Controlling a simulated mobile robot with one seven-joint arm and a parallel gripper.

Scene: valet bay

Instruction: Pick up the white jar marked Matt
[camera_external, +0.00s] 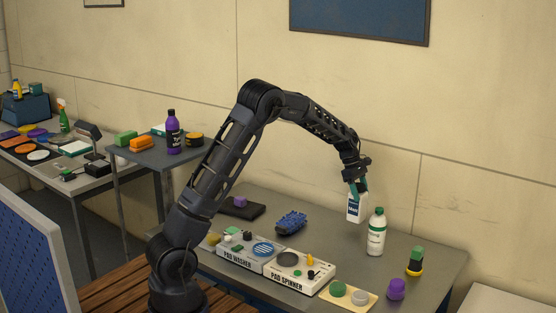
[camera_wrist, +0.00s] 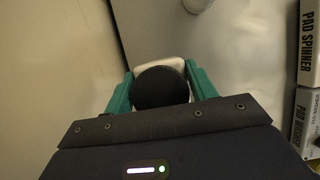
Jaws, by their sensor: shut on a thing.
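My gripper (camera_external: 357,186) has teal fingers and is shut on a white jar (camera_external: 355,208) with a dark label, upright near the back edge of the table. The label is too small to read for sure. In the wrist view the teal fingers of my gripper (camera_wrist: 161,86) press on both sides of the white jar (camera_wrist: 160,63), whose round black lid faces the camera. I cannot tell whether there is a gap between the jar's bottom and the table.
A white bottle with a green label (camera_external: 376,234) stands just right of the jar. A blue brush (camera_external: 291,222), a pad washer (camera_external: 243,251), a pad spinner (camera_external: 299,276) and a purple piece (camera_external: 397,289) are on the grey table (camera_external: 335,240). The wall is close behind.

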